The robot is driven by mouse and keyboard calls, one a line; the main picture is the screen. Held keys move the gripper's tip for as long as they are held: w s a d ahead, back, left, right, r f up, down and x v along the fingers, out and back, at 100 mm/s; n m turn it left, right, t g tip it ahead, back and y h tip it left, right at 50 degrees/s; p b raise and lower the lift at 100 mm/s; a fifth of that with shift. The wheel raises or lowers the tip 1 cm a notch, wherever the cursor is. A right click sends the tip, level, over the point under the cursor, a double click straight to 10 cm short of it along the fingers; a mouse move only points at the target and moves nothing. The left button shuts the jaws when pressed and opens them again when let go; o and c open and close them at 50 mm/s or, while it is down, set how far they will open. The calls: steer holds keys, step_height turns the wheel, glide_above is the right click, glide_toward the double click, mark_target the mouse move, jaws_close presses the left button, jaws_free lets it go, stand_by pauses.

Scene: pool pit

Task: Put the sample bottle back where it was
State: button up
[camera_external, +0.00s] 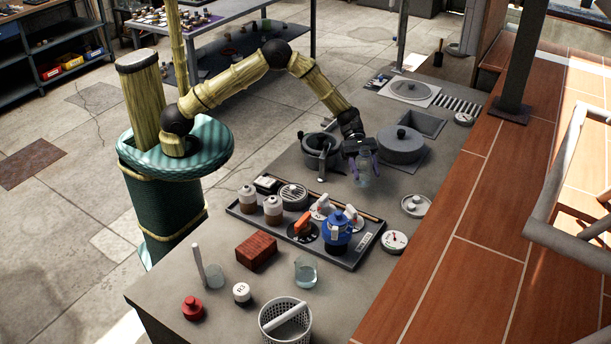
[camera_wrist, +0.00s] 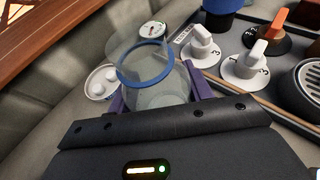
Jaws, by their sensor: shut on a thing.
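My gripper (camera_external: 363,160) is at the end of my arm over the right part of the grey counter, between the tray and the large round grey lid. It is shut on a clear sample bottle (camera_external: 363,172). In the wrist view the bottle (camera_wrist: 155,92) is see-through with a blue ring near its mouth, and the purple fingers (camera_wrist: 155,100) sit on both sides of it. The bottle looks close to the counter; I cannot tell whether it touches. No marked spot for the bottle can be made out.
A dark tray (camera_external: 365,248) with a blue pot (camera_external: 338,234), white and orange knobs and brown-white bottles lies in front. A grey pot (camera_external: 322,150) is just left of my gripper. A round lidded pan (camera_external: 401,146) is to the right. White round pieces (camera_external: 416,205) lie near the counter's right edge.

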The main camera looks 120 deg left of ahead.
mark_target(365, 182)
steer(key=shift+f, duration=0.1)
steer(key=shift+f, duration=1.75)
steer(key=shift+f, duration=0.15)
steer(key=o, duration=1.1)
steer(key=shift+c, duration=0.2)
steer(key=shift+r, duration=0.2)
steer(key=b+v, duration=0.1)
steer(key=v, duration=1.1)
